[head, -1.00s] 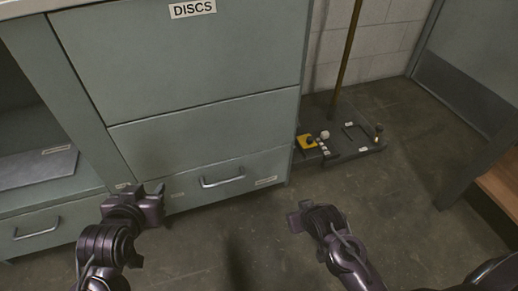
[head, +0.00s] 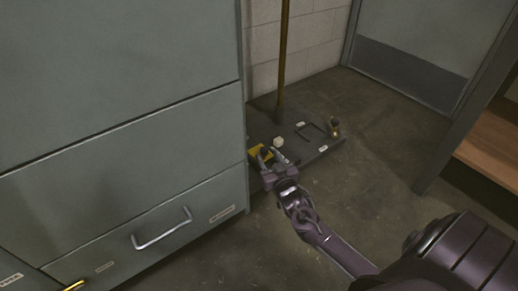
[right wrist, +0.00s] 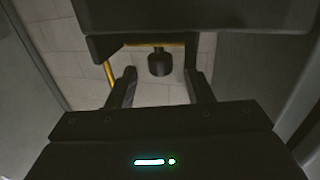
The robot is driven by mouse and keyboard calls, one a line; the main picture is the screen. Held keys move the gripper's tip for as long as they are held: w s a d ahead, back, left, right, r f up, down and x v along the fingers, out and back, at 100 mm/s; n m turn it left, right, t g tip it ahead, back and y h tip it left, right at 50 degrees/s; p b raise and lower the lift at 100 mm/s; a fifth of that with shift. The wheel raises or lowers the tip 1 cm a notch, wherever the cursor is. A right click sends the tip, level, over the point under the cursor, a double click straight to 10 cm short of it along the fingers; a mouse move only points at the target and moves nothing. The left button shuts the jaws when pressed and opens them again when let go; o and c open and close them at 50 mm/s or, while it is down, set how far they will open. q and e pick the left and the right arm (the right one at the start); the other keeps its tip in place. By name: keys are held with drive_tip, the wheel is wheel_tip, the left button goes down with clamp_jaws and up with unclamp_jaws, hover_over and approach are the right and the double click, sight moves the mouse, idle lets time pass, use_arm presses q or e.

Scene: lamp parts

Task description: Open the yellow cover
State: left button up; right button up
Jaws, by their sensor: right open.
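The yellow cover (head: 256,152) lies on the dark floor base (head: 331,149) beside the cabinet, with a dark knob on it. My right gripper (head: 273,158) is open at the cover and hides part of it. In the right wrist view the open fingers (right wrist: 160,89) stand either side of the space below a dark knob (right wrist: 160,64). A thin strip of yellow shows behind the knob. I cannot tell whether the fingers touch anything. My left gripper is out of view.
The grey cabinet (head: 120,150) stands close on the left, with a drawer handle (head: 162,230). A brown pole (head: 283,60) rises from the base. Open floor lies to the right.

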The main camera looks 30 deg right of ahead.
sight(263, 148)
drive_tip(key=w+b, duration=0.2)
drive_tip(key=w, duration=0.1)
drive_tip(key=w+d+b, duration=0.1)
drive_tip(key=w, duration=0.1)
drive_tip(key=shift+f, duration=0.15)
drive_tip(key=shift+w, duration=0.5)
drive_tip(key=shift+c, duration=0.3)
clamp_jaws()
